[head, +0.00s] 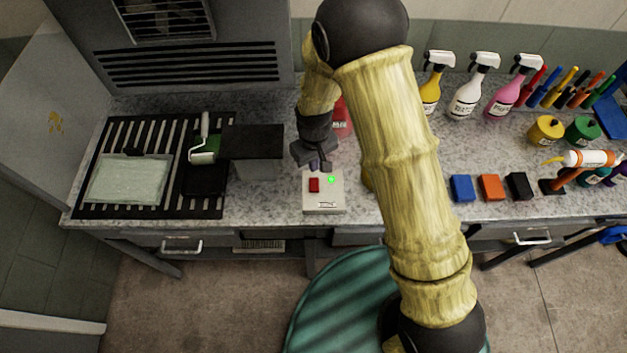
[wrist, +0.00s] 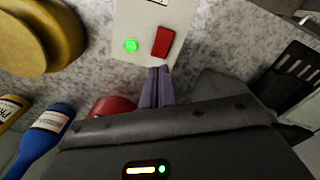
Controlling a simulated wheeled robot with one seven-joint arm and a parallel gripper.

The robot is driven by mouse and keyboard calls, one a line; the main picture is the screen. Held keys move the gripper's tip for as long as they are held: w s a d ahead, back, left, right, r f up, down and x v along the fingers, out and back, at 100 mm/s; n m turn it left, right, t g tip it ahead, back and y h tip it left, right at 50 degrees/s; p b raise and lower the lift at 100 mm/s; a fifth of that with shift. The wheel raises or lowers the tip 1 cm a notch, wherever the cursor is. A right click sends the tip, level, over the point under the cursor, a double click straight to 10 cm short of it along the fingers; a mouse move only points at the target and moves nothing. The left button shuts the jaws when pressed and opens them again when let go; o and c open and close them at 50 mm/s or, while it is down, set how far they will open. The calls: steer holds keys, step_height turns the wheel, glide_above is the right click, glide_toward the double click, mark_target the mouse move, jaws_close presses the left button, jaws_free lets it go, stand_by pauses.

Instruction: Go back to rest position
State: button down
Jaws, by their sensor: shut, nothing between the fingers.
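My gripper (head: 317,163) is shut and empty, just behind and above a small beige control box (head: 324,203) on the counter. The box carries a red button (head: 314,185) and a lit green light (head: 331,180). In the wrist view my purple fingertips (wrist: 157,72) are together, close to the red button (wrist: 162,42), and the green light (wrist: 131,46) shows beside it. I cannot tell whether the fingers touch the box. My yellow arm reaches across the middle of the head view and hides part of the counter.
A slotted black tray (head: 150,208) with a pale sheet (head: 128,180) and a green-and-white roller (head: 204,145) lie at left. A red container (head: 341,120) stands behind my gripper. Spray bottles (head: 467,85), coloured blocks (head: 490,187) and jars (head: 546,130) fill the right side.

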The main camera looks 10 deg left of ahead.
steer(key=shift+r, duration=0.4)
steer(key=d+r+m+t+b, duration=0.1)
steer(key=d+r+m, duration=0.1)
steer(key=d+r, duration=0.35)
steer(key=d+r+m+b, duration=0.2)
steer(key=d+r, duration=0.1)
steer(key=d, duration=0.6)
steer(key=s+d+r+m, duration=0.2)
steer(key=s+d, duration=0.1)
steer(key=d, duration=0.2)
steer(key=s+d+r+m+t+b, duration=0.1)
steer(key=s+d+r+m, duration=0.1)
steer(key=d, duration=0.4)
steer(key=shift+s+r+m+t+b, duration=0.3)
steer(key=shift+s+r, duration=0.2)
steer(key=shift+s, duration=0.6)
steer(key=shift+d, duration=0.1)
